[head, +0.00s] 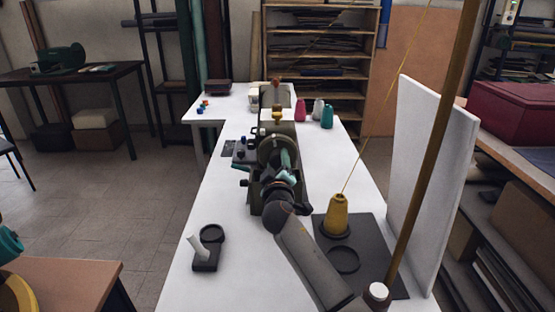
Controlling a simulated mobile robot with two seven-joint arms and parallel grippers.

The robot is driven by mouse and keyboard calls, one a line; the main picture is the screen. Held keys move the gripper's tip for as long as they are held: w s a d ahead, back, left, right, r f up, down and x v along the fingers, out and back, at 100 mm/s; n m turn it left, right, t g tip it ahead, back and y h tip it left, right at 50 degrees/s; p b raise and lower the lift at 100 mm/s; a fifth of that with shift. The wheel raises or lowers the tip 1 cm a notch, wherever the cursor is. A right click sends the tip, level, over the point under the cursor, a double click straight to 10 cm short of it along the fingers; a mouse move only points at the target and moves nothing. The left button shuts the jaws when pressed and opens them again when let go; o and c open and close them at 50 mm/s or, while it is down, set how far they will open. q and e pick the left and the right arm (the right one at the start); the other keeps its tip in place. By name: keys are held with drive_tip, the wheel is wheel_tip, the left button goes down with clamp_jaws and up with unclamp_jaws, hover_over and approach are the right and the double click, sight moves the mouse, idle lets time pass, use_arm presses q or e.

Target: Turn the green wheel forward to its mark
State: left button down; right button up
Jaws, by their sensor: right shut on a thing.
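An olive-green sewing machine (262,195) stands on the white table, seen end-on in the head view. Its green wheel (270,148) is at the near end, facing me. My right arm comes up from the bottom, and my right gripper (287,163) is at the right side of the wheel, shut on it. The gripper and wrist hide the lower right of the wheel. The mark is too small or hidden to tell.
A yellow thread cone (338,215) stands on a dark base (377,250) at right, its thread running up beside a tall pole (432,150). A white panel (428,170) stands behind. A small dark holder (206,258) lies at front left. The table's left front is mostly clear.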

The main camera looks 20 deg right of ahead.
drive_tip(key=shift+r+n+p, duration=0.15)
drive_tip(key=shift+n+p, duration=0.15)
drive_tip(key=shift+n, duration=0.6)
drive_tip(key=shift+n+p, duration=0.45)
drive_tip(key=shift+n, duration=0.75)
use_arm(q)
drive_tip(key=shift+s+a+r, duration=0.4)
drive_tip(key=shift+s+a, duration=0.05)
drive_tip(key=shift+a, duration=0.2)
use_arm(e)
drive_tip(key=shift+n, duration=0.4)
use_arm(q)
drive_tip(key=shift+s, duration=0.1)
use_arm(e)
drive_tip(key=o, duration=1.4)
drive_tip(key=shift+f, duration=0.2)
use_arm(q)
drive_tip(key=shift+d+r, duration=0.1)
